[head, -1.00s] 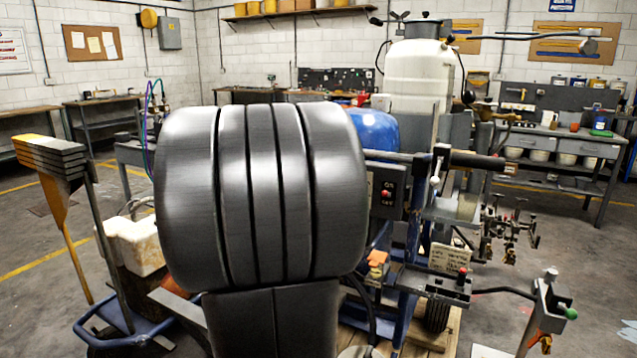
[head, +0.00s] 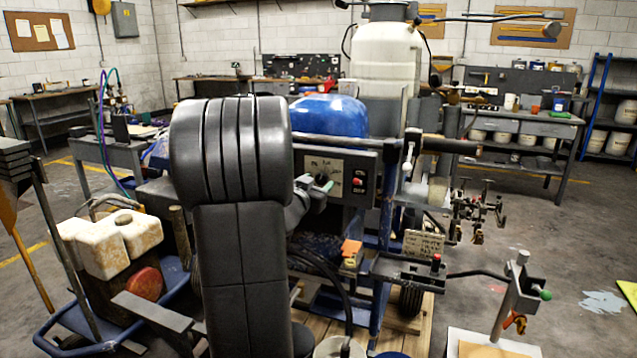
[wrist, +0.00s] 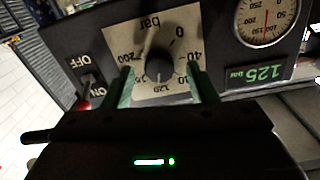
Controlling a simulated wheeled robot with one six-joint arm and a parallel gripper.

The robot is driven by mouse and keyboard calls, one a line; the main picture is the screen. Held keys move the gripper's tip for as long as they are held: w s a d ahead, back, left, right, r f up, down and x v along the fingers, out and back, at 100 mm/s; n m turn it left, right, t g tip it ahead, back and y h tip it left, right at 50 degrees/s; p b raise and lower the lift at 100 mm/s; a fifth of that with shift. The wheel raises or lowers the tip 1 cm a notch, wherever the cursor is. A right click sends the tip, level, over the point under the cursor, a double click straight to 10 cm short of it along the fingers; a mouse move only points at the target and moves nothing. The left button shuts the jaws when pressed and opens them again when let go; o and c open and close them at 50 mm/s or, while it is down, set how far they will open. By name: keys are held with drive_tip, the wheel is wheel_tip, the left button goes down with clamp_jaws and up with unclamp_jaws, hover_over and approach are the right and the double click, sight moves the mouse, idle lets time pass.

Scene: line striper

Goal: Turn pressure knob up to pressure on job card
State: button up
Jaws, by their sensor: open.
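The dark round pressure knob (wrist: 159,68) sits on a pale scale plate (wrist: 118,38) marked in bar, upside down in the wrist view. My gripper (wrist: 164,86) is open, with one green finger on each side of the knob and gaps visible between. I cannot tell whether the fingers touch the panel. In the head view my gripper (head: 314,190) is at the control panel (head: 358,160), partly hiding the knob. A green display (wrist: 257,73) appears to read 125 bar. A written card (head: 424,243), perhaps the job card, hangs lower right; its text is too small to read.
An OFF/ON switch (wrist: 90,82) with red below it is close left of the fingers in the wrist view. A round gauge (wrist: 266,20) is at upper right. The blue tank (head: 328,115) stands behind the panel. A bar with a lever (head: 408,150) juts out to the right.

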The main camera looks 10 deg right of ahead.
drive_tip(key=shift+x, duration=0.9)
drive_tip(key=shift+c, duration=0.4)
drive_tip(key=shift+s, duration=0.1)
drive_tip(key=c, duration=0.9)
drive_tip(key=shift+m, duration=0.6)
drive_tip(key=o, duration=1)
drive_tip(key=v, duration=1.3)
drive_tip(key=shift+s+a, duration=0.2)
drive_tip(key=shift+s, duration=0.1)
drive_tip(key=shift+w, duration=0.1)
